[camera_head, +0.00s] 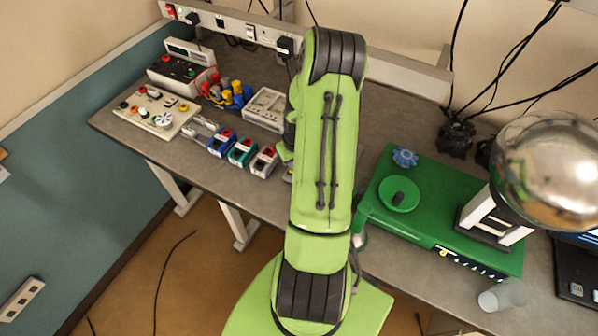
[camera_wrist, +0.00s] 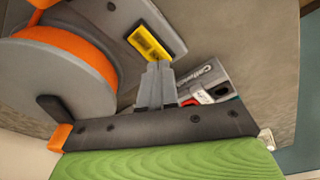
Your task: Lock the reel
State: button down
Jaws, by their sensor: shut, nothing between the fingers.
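The reel (camera_wrist: 62,82) fills the left of the wrist view. It has a large grey disc face, an orange rim and a dark handle-like piece (camera_wrist: 62,110) near its lower edge. A dark panel (camera_wrist: 110,22) with a yellow label stands beside it. My gripper (camera_wrist: 157,72) is shut and empty, with its grey fingertips just below the yellow label. I cannot tell whether they touch the panel. In the head view my green arm hides the reel and the gripper.
In the head view, a control box (camera_head: 150,108), blue, teal and grey-red blocks (camera_head: 243,152) and a white device (camera_head: 268,108) stand left on the bench. A green machine (camera_head: 440,215) stands right, with a transparent cup (camera_head: 500,296) near it.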

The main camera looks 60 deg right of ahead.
jog(key=shift+f+b, duration=0.55)
jog(key=shift+f, duration=0.05)
jog(key=shift+r, duration=0.1)
notch_tip(320, 180, up, 7)
jog(key=p, duration=0.4)
dwell(0.4)
dwell(0.4)
